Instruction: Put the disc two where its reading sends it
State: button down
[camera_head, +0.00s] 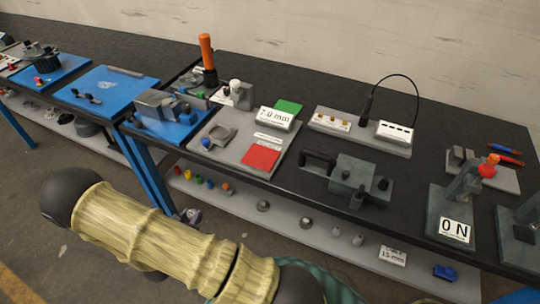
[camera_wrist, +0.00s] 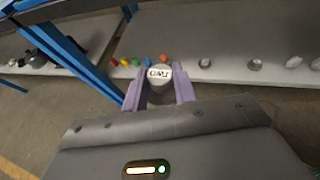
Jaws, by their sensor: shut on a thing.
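My gripper (camera_wrist: 159,92) has two purple fingers shut on a grey disc (camera_wrist: 159,91), held in front of the lower shelf in the wrist view. The disc has a white label, apparently lettered TWO. In the head view my gripper (camera_head: 188,215) shows small beside the blue table leg, below the bench top; the disc is hard to make out there. On the bench a grey board (camera_head: 226,148) carries a display (camera_head: 275,118) that seems to read 2.0 mm, the first digit being unclear. A green pad (camera_head: 289,106) lies behind the display and a red pad (camera_head: 261,157) in front.
A dark block fixture (camera_head: 358,180) stands right of the board, and a force stand (camera_head: 455,205) shows 0 N. The shelf below holds coloured pegs (camera_head: 210,184) and several metal parts (camera_head: 263,206). Blue table legs (camera_head: 153,188) stand near my gripper.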

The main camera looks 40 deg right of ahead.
dwell(0.3)
jog(key=w+d+r+m+g+h+b, duration=0.2)
jog(key=w+d+r+m+g, duration=0.2)
jog(key=d+r, duration=0.7)
notch_tip(320, 180, up, 9)
jog(key=m+g+b, duration=0.2)
jog(key=m+g, duration=0.2)
send_over(258, 158)
jog(key=shift+f+h, duration=0.1)
jog(key=shift+h, duration=0.4)
jog(key=shift+f, duration=0.1)
jog(key=shift+f, duration=3.05)
jog(key=shift+f, duration=1.9)
